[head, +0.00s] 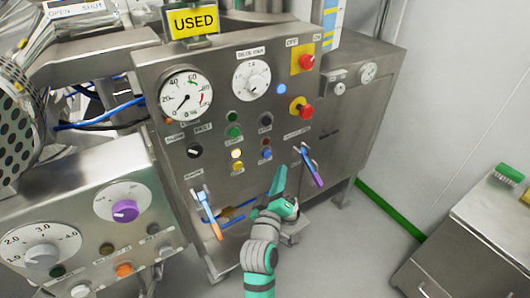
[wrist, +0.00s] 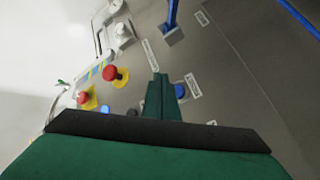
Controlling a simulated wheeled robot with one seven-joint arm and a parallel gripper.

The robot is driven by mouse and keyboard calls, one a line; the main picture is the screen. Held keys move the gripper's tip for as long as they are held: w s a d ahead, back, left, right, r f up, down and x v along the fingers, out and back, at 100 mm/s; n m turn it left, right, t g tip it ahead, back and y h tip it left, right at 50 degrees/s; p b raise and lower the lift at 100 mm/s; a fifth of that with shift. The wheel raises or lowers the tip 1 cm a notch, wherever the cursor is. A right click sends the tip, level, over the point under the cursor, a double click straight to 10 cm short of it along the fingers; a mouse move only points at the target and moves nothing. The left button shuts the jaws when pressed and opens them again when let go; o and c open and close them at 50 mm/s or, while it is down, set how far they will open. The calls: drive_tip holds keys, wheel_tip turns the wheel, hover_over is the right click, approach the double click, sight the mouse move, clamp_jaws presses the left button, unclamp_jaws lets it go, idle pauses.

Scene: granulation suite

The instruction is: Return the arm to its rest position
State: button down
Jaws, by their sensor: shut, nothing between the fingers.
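My gripper (head: 279,181) is teal and shut with nothing in it. My arm (head: 260,253) rises from the bottom of the head view, and the gripper is in front of the lower part of the steel control panel (head: 225,105). In the wrist view the closed fingers (wrist: 163,80) point at the panel face, beside a blue button (wrist: 180,91). I cannot tell whether the fingertips touch the panel.
A lower box with dials (head: 85,230) stands at the left, with a perforated drum (head: 17,125) above it. The panel carries gauges, buttons and two red mushroom knobs (head: 306,62). A steel cabinet (head: 475,250) stands at the right. Grey floor (head: 375,245) is open between.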

drive_tip(key=s+f+m+g+y, duration=0.1)
drive_tip(key=s+f+y, duration=0.1)
drive_tip(key=s+f, duration=0.75)
drive_tip(key=s+f+m+g+y, duration=0.1)
drive_tip(key=s+f, duration=0.6)
drive_tip(key=s, duration=0.5)
drive_tip(key=s+r+m+g, duration=0.1)
drive_tip(key=s+m, duration=0.4)
drive_tip(key=s, duration=1.9)
drive_tip(key=shift+a+m, duration=0.15)
drive_tip(key=shift+m, duration=0.25)
